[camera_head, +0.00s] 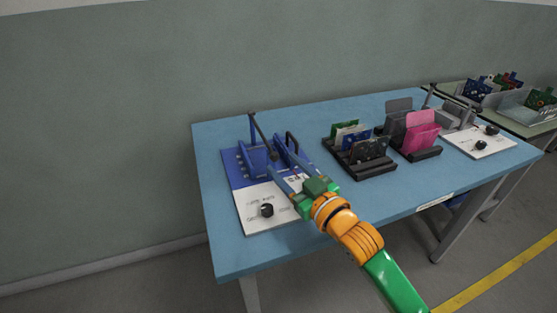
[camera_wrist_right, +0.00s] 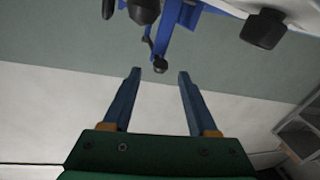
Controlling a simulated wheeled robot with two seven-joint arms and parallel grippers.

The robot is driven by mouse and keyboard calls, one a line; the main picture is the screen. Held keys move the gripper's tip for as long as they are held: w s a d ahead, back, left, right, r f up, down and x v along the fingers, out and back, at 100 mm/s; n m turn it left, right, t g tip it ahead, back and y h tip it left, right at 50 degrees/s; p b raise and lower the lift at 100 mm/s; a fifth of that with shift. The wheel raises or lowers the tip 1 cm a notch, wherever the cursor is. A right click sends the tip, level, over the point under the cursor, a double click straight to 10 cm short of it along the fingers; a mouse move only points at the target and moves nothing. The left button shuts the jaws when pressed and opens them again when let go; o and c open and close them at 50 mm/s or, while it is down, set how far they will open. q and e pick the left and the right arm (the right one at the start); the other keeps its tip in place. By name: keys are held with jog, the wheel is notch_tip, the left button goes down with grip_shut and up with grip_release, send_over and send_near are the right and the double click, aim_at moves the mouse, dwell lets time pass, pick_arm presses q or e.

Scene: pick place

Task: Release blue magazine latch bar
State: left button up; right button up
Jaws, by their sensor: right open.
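The blue magazine (camera_head: 243,166) stands on a white and blue base plate at the left end of the table. Its dark latch bar (camera_head: 262,134) slopes from the top of a blue post down to a knob at its lower right end. My right gripper (camera_head: 281,170) is open and reaches in from the lower right, its fingertips close to that knob. In the right wrist view, the dark knob (camera_wrist_right: 160,66) appears between the two fingertips (camera_wrist_right: 159,73), near their ends. Whether the fingers touch it I cannot tell. My left gripper is not in view.
A black round knob (camera_head: 267,210) sits on the white front of the base plate. A grey magazine on a white plate (camera_head: 478,142) is at the far right. The front left table edge is clear.

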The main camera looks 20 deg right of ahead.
jog(key=x, duration=0.2)
jog(key=shift+w+a+f, duration=0.15)
jog(key=shift+w, duration=0.15)
jog(key=shift+s, duration=0.1)
grip_shut()
dwell(1.1)
